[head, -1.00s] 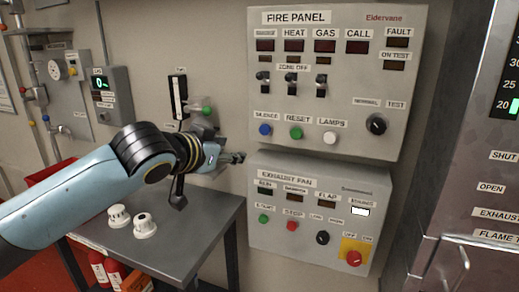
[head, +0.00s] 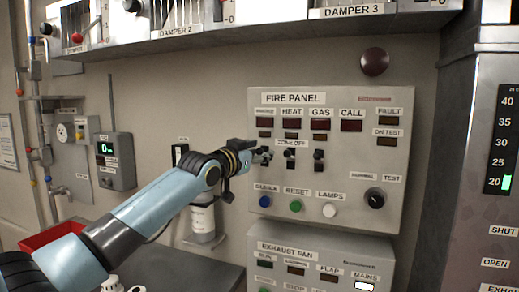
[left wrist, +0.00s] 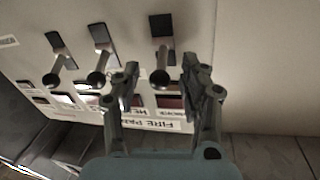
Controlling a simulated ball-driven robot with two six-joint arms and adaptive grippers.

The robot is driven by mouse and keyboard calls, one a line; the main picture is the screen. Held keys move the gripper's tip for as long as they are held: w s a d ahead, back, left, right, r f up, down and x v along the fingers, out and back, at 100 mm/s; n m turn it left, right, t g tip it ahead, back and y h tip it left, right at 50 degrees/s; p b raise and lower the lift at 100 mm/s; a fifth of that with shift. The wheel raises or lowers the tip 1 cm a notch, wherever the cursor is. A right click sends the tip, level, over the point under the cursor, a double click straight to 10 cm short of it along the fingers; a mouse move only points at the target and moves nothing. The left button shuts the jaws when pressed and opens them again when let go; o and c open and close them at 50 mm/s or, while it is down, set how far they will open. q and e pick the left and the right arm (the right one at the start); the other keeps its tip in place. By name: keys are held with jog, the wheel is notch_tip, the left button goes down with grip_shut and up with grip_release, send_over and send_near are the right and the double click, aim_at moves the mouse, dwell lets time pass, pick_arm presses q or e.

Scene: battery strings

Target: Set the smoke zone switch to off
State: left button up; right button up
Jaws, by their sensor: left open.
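The grey fire panel (head: 381,150) hangs on the wall. Three black lever switches sit in a row under its zone off label. The smoke zone switch is the leftmost in the head view, partly hidden by my left gripper (head: 261,155). In the upside-down left wrist view the smoke zone switch (left wrist: 162,50) is the rightmost one. Its round-ended lever appears between the two spread fingers of my left gripper (left wrist: 160,78), on the side toward the panel title. The gripper is open; I cannot tell whether it touches the lever. My right gripper is out of view.
The heat switch (head: 290,158) and gas switch (head: 318,160) stand close to the right. Blue, green and white buttons sit below, with a rotary knob (head: 375,198) at right. The exhaust fan panel (head: 335,250) is underneath. A damper shelf (head: 290,20) runs above.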

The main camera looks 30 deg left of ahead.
pick_arm(q)
jog(key=shift+w, duration=0.3)
grip_shut()
